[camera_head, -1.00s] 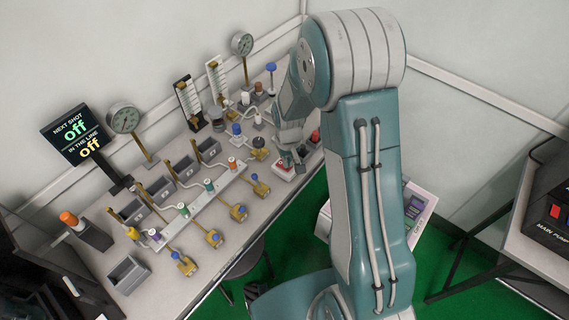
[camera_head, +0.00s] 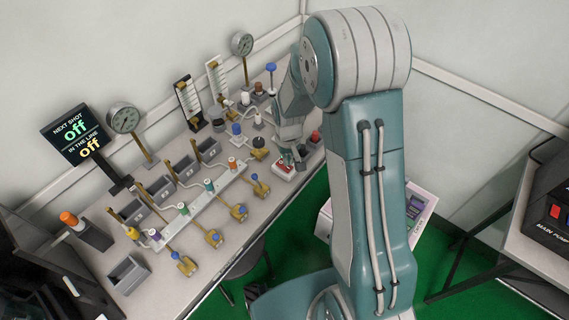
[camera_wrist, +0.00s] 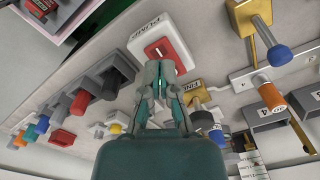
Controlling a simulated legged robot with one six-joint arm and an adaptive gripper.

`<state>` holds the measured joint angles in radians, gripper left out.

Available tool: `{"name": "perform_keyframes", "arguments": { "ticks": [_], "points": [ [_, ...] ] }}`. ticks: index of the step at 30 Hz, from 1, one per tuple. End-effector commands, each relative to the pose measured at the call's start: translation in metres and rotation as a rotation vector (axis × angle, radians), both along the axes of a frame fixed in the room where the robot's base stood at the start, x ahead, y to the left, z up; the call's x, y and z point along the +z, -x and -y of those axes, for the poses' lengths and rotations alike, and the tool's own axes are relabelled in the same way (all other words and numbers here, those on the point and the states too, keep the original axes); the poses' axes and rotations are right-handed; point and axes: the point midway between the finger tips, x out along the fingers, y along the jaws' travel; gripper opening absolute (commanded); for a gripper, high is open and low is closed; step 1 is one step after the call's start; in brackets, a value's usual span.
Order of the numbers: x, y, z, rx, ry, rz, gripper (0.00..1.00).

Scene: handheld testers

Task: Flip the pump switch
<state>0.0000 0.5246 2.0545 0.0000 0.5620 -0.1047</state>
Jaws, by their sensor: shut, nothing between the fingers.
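The pump switch is a red plate with a pale rocker on a white box labelled PUMP. It sits near the bench's front edge in the head view (camera_head: 283,169) and at top centre in the wrist view (camera_wrist: 157,48). My gripper (camera_wrist: 160,72) is shut and empty, its fingertips overlapping the lower edge of the red plate in the wrist view. In the head view my gripper (camera_head: 300,162) is just right of the switch. I cannot tell whether the fingertips touch it.
A display (camera_head: 80,138) reads off on both lines. Brass valves with blue handles (camera_head: 257,186) stand left of the switch. A black knob (camera_head: 258,144) and a red-topped part (camera_head: 315,137) are close by.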

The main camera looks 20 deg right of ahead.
Motion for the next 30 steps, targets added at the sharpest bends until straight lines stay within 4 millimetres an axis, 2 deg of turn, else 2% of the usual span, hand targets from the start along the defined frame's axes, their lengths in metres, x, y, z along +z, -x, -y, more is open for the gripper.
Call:
{"name": "perform_keyframes", "arguments": {
  "ticks": [21, 30],
  "points": [
    [0.049, 0.0, 0.0, 0.0, 0.0, 0.001, 0.0],
    [0.052, 0.0, 0.0, 0.0, 0.0, 0.0, 0.0]
  ]
}}
